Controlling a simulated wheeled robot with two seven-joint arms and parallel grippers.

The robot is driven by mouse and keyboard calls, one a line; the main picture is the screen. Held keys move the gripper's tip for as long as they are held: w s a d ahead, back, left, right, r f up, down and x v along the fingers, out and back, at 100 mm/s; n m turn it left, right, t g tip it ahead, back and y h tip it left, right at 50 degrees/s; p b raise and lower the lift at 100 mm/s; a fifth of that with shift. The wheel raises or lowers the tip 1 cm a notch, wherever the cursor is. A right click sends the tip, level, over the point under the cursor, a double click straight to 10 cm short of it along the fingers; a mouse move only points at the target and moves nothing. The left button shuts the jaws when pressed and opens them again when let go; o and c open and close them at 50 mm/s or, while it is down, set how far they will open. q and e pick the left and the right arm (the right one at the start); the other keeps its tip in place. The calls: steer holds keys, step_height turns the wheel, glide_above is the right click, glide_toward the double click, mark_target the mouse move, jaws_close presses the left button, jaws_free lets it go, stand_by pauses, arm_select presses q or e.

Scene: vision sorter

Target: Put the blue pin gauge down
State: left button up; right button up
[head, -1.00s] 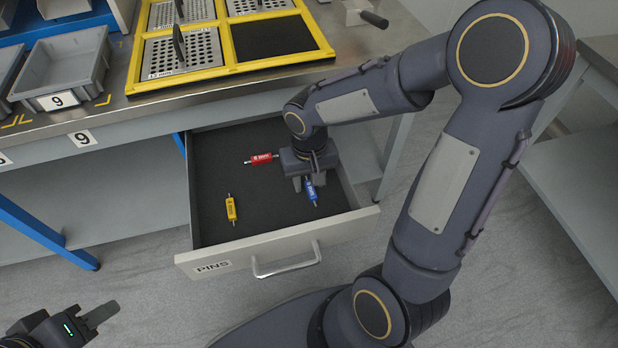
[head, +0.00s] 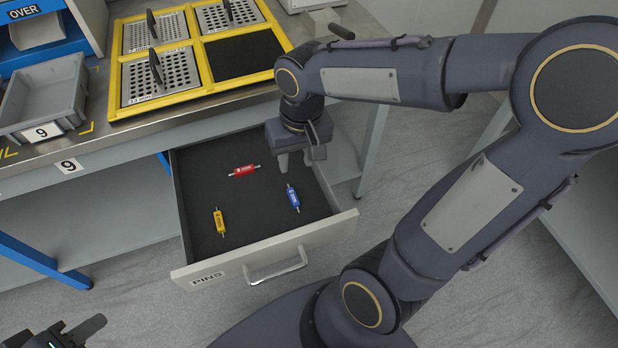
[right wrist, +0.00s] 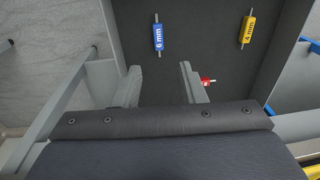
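The blue pin gauge (head: 293,198) lies in the open drawer (head: 191,248) labelled PINS, on its dark lining at the right. In the right wrist view it is marked 6 mm (right wrist: 158,37). My right gripper (head: 295,163) is above the drawer's back right part, open and empty, its fingers apart (right wrist: 160,85) and clear of the gauge. The red pin gauge (head: 244,171) lies behind and to the left; in the right wrist view a finger partly hides it (right wrist: 207,82). The yellow pin gauge (head: 219,221) lies at the left, marked 4 mm (right wrist: 248,31). My left gripper (head: 88,328) is at the lower left, partly cut off.
The workbench (head: 130,128) above the drawer holds a yellow-framed rack (head: 193,50) with perforated plates and one dark panel. A grey bin (head: 44,98) numbered 9 stands to its left. The drawer's front has a handle (head: 277,271). Dark lining between the gauges is clear.

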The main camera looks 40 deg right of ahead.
steer(key=s+a+r+t+y, duration=0.1)
steer(key=s+t, duration=0.1)
steer(key=s, duration=0.3)
steer(key=s+a+r+n+t+y, duration=0.1)
steer(key=s+t+y, duration=0.1)
steer(key=s, duration=0.4)
steer(key=shift+r+t, duration=0.4)
